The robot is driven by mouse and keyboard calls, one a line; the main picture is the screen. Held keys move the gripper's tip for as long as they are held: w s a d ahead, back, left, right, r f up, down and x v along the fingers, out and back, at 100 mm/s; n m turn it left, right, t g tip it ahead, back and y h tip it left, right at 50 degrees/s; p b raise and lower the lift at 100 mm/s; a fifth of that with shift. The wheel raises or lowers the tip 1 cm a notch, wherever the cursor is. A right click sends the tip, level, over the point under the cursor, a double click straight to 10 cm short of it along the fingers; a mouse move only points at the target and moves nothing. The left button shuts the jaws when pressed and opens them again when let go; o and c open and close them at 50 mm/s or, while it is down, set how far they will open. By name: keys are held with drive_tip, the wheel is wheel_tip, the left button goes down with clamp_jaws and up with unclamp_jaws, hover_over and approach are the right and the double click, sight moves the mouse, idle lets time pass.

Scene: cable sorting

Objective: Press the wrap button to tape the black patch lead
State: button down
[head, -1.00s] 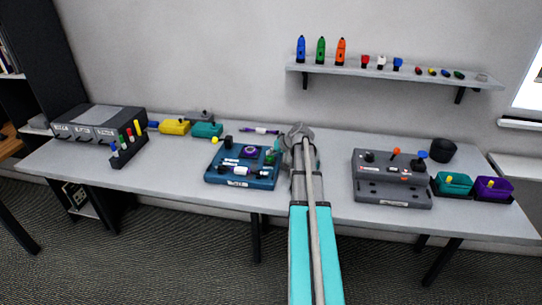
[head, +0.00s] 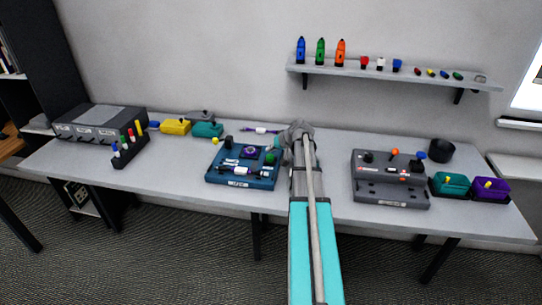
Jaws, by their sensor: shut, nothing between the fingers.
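A blue taping station (head: 222,180) sits on the table, left of my arm. It has a purple ring (head: 248,152), dark posts and a green button (head: 269,158) at its right side. A dark and white piece (head: 238,170) lies across its front; it is too small to tell whether this is the black patch lead or whether tape is on it. My gripper (head: 279,143) is shut and empty, by the station's back right corner, close to the green button. Contact with the button cannot be made out. My arm hides the table behind it.
A grey station (head: 405,200) with coloured knobs stands right of my arm, beside a teal bin (head: 452,189), a purple bin (head: 491,192) and a black cup (head: 440,151). A pen rack (head: 124,158) stands left. The wall shelf (head: 400,75) holds bottles. Bare table lies left of the blue station.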

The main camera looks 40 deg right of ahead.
sight(270, 156)
drive_tip(key=shift+r+p, duration=2.95)
drive_tip(key=shift+r, duration=0.1)
drive_tip(key=shift+a+f, duration=0.1)
drive_tip(key=a+f+n+g, duration=0.2)
drive_tip(key=a+g, duration=0.1)
drive_tip(key=a, duration=1.2)
drive_tip(key=s+a+f+n+g+h, duration=0.1)
drive_tip(key=s+a+g, duration=0.1)
drive_tip(key=s+a, duration=0.3)
drive_tip(key=s+a+f+n+g, duration=0.1)
drive_tip(key=s+a, duration=0.5)
drive_tip(key=a, duration=0.7)
drive_tip(key=s+a+f+n+g+h, duration=0.1)
drive_tip(key=s+a+g, duration=0.1)
drive_tip(key=s+a, duration=0.3)
drive_tip(key=a, duration=0.4)
drive_tip(key=shift+s+a+f+n+g+h, duration=0.2)
drive_tip(key=shift+a+f+n+g+h, duration=0.1)
drive_tip(key=shift+a+n+g, duration=0.1)
